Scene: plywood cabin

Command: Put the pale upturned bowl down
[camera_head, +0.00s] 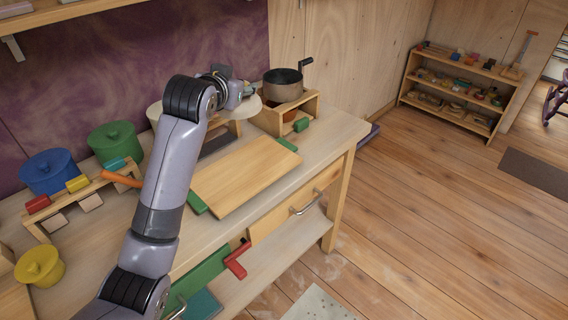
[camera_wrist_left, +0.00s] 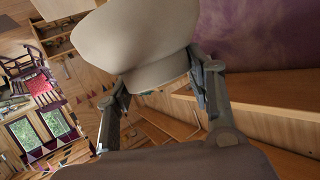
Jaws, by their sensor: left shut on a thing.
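The pale bowl (camera_wrist_left: 135,35) fills the top of the left wrist view, with its narrower part between the two fingers of my left gripper (camera_wrist_left: 160,90). My left gripper is shut on it. My right gripper is not in view.
A wooden box (camera_head: 268,121) with a dark pot (camera_head: 283,84) stands to the right of the bowl. A wooden board (camera_head: 245,176) lies in front. Green (camera_head: 113,141), blue (camera_head: 49,171) and yellow pots (camera_head: 39,267) stand left. The bench's right front corner (camera_head: 335,130) is clear.

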